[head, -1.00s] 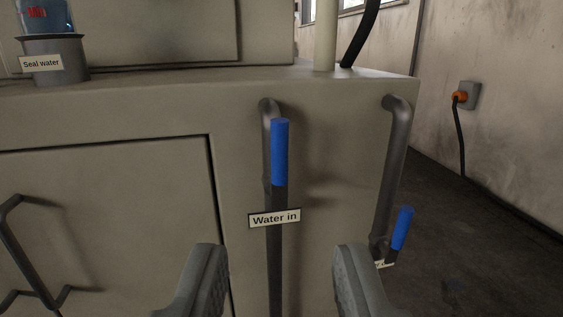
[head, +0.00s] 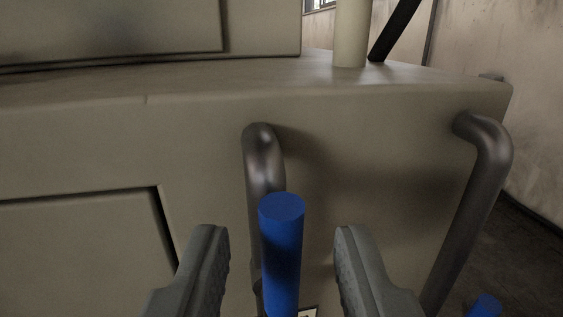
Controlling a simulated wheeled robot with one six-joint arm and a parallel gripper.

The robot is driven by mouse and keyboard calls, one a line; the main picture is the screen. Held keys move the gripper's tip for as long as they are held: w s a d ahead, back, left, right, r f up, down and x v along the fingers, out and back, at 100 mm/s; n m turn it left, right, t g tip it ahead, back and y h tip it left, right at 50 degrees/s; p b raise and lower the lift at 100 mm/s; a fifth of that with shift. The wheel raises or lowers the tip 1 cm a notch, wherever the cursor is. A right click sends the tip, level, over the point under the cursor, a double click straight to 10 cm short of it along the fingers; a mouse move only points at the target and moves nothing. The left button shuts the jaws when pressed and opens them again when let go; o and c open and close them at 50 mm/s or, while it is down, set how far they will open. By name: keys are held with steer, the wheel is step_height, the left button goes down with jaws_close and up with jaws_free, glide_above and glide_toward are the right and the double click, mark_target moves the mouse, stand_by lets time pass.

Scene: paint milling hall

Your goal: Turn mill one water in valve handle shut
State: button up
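The water in valve handle (head: 281,255) has a blue grip and stands upright in front of a dark bent pipe (head: 264,165) on the mill's beige housing. My gripper (head: 282,235) is open, with one finger on each side of the blue grip. Gaps show between the grip and both fingers, and nothing is held. Only a corner of the "Water in" label (head: 308,312) shows at the bottom edge. The lower part of the handle and the valve body are out of view.
A second bent pipe (head: 487,150) is at the right, with another blue handle (head: 486,306) low beside it. A panel edge (head: 165,225) lies left of my gripper.

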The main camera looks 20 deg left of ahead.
mark_target(281, 250)
steer(key=shift+x, duration=1.65)
jaws_close()
